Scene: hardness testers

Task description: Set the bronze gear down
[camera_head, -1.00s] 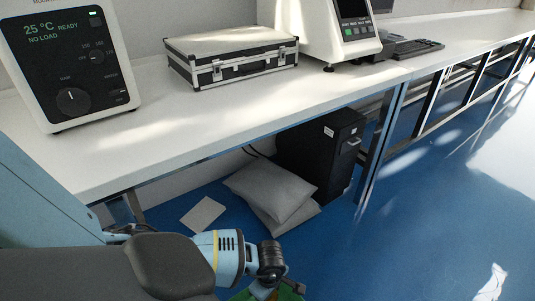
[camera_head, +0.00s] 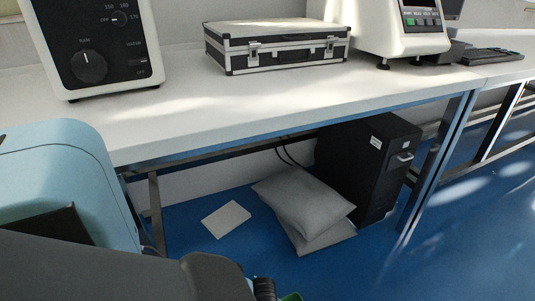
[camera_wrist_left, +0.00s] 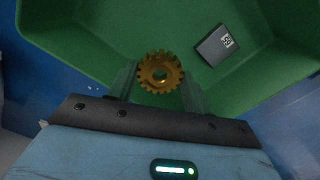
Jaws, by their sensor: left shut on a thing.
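The bronze gear (camera_wrist_left: 160,72) is a toothed disc with a hole in its middle. In the left wrist view it sits between the two fingertips of my left gripper (camera_wrist_left: 160,84), which is shut on it. Behind the gear are the green floor and walls of a bin (camera_wrist_left: 95,50); I cannot tell whether the gear touches it. In the head view my left gripper is below the picture, and only a sliver of green (camera_head: 291,297) shows at the bottom edge. My right gripper is in neither view.
A dark box with a white label (camera_wrist_left: 215,47) lies in the bin. In the head view a white bench (camera_head: 200,110) carries a tester (camera_head: 95,50), a black case (camera_head: 275,50) and another tester (camera_head: 405,35). Grey cushions (camera_head: 300,205) and a black cabinet (camera_head: 365,165) stand underneath.

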